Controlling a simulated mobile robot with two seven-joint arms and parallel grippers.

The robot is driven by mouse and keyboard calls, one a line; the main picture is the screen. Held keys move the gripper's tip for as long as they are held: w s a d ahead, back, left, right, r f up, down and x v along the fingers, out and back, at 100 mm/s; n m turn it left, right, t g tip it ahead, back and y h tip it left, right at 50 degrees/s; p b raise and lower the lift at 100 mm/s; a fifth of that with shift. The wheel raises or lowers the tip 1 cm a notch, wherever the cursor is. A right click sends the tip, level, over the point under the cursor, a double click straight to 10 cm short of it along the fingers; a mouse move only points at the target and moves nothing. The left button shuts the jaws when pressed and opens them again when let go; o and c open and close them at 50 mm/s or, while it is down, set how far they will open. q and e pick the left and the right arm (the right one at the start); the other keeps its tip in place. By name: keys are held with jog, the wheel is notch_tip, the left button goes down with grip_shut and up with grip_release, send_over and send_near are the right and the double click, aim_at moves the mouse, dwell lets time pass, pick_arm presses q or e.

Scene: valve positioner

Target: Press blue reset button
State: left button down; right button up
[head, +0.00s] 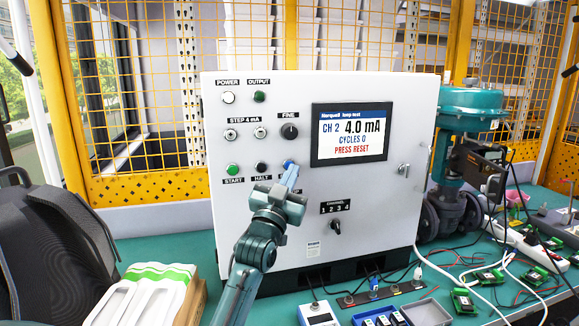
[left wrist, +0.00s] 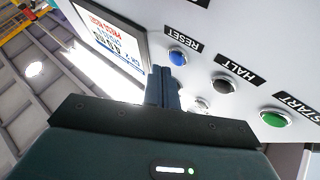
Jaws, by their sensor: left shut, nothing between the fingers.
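The blue reset button (left wrist: 178,57) sits on the white panel under its RESET label in the left wrist view. In the head view a bit of the blue button (head: 288,162) shows just above my fingertips, and its label is hidden behind my gripper. My left gripper (head: 290,178) is shut and empty, with its fingers pointing at the panel. In the left wrist view the fingertips (left wrist: 163,72) overlap the button's near edge; I cannot tell whether they touch it. The display (head: 351,134) reads "PRESS RESET", CH 2, 4.0 mA. My right gripper is not in view.
The black HALT button (head: 261,168) and green START button (head: 232,170) sit left of my gripper in the head view. The FINE knob (head: 289,132) is just above. A channel selector (head: 336,226) is below right. White packages (head: 140,298) stand at the lower left.

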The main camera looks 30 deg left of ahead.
pick_arm(q)
jog(key=shift+w+a, duration=0.1)
jog(key=shift+w+a, duration=0.2)
jog(key=shift+a, duration=0.05)
jog(key=shift+w+a, duration=0.2)
jog(key=shift+a, duration=0.05)
dwell(0.7)
jog(key=shift+d, duration=0.1)
jog(key=shift+s+d, duration=0.1)
jog(key=shift+s, duration=0.05)
jog(key=shift+s+d+p, duration=0.35)
jog(key=shift+d, duration=0.05)
